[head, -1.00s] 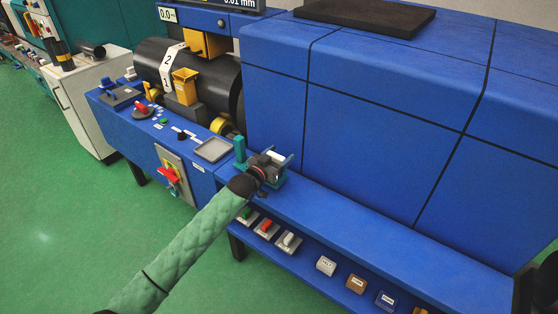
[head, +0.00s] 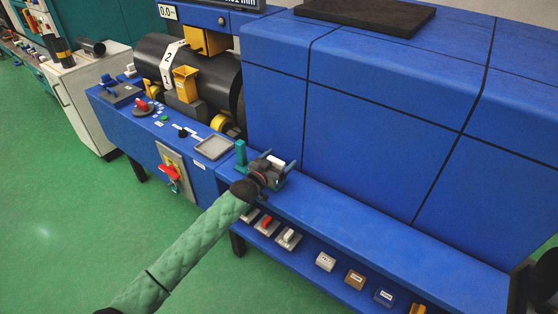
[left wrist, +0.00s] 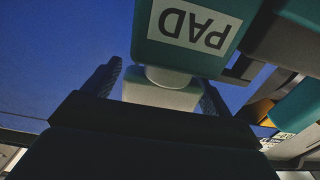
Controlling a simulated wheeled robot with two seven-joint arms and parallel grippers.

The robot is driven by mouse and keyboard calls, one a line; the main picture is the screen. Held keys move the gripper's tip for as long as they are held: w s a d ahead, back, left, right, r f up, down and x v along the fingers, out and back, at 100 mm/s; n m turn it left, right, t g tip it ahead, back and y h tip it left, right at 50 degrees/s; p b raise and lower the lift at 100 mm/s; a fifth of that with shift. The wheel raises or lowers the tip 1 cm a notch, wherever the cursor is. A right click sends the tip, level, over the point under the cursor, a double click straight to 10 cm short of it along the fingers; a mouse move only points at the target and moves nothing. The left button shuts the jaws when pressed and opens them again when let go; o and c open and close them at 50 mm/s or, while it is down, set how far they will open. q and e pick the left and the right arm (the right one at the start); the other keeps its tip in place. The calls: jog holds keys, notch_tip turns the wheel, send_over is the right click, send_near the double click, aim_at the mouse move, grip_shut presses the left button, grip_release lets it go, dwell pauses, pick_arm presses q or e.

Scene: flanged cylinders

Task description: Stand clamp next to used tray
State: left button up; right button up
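The clamp is a teal piece with an upright post (head: 241,154) at its left end, seen in the head view at the left end of the blue ledge. My left gripper (head: 268,169) reaches it from the front and partly hides it. A shallow grey tray (head: 214,147) lies just left of the clamp. My right gripper is out of view.
A large blue housing (head: 370,120) walls off the back of the ledge (head: 390,235). The ledge is clear to the right. A lower shelf holds several switches and small labelled blocks (head: 355,279). A red-handled switch (head: 169,172) is on the left front panel.

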pick_arm(q)
jog(key=shift+r, duration=0.15)
jog(key=shift+s+a, duration=0.2)
jog(key=shift+s+a+f+b, duration=0.15)
jog(key=shift+s+a+b, duration=0.15)
jog(key=shift+s, duration=0.2)
jog(key=shift+s+a+f+b, duration=0.15)
jog(key=shift+s+a+b, duration=0.15)
jog(key=shift+s, duration=0.15)
jog(key=b+v, duration=0.3)
jog(key=v, duration=0.6)
jog(key=shift+r, duration=0.3)
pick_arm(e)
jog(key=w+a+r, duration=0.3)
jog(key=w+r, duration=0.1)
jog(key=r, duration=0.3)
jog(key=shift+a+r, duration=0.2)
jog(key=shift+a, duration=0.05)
pick_arm(q)
jog(key=shift+a+f, duration=0.1)
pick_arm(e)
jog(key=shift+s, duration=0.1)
